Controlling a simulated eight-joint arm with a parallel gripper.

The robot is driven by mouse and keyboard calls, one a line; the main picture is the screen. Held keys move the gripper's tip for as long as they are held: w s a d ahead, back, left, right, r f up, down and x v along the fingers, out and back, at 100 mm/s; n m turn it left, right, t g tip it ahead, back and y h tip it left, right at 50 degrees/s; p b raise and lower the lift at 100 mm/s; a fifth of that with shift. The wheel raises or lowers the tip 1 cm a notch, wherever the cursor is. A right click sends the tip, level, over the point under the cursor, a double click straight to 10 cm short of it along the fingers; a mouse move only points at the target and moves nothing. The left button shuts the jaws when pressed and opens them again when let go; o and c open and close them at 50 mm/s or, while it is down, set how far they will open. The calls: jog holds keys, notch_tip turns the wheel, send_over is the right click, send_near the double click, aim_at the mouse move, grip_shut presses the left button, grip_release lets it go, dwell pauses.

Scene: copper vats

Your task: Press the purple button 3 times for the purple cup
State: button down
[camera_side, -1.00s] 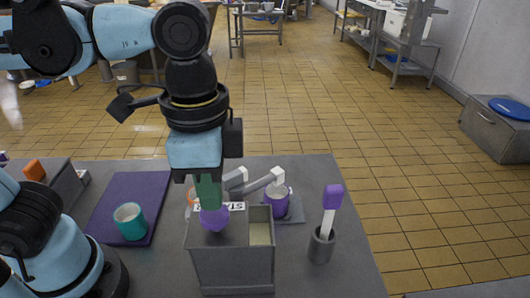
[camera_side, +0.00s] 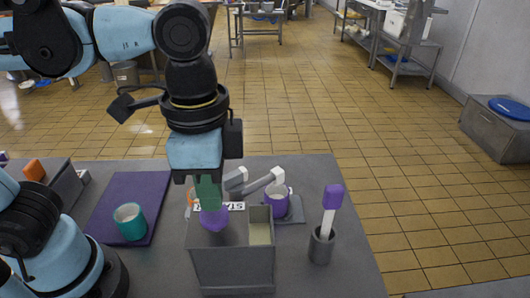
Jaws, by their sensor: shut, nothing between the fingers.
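The purple button (camera_side: 214,219) sits on top of the grey box (camera_side: 234,265) at the front of the table. My gripper (camera_side: 209,204) is shut and points straight down, its green-tinted fingertips at the top of the button. They look to be touching it, though I cannot tell how far it is pressed. The purple cup (camera_side: 276,206) stands upright behind the box, under the end of a grey spout (camera_side: 264,183). An orange item (camera_side: 191,197) is mostly hidden behind my gripper.
A teal cup (camera_side: 129,222) stands on a purple mat (camera_side: 112,200) at left. A grey holder (camera_side: 321,245) with a purple-ended white utensil (camera_side: 333,198) stands at right. A white label (camera_side: 236,206) lies behind the box.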

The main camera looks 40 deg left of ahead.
aim_at(214, 213)
jog(key=shift+f, duration=0.3)
jog(key=shift+f, duration=1.25)
jog(key=shift+r, duration=1.6)
jog(key=shift+f, duration=0.2)
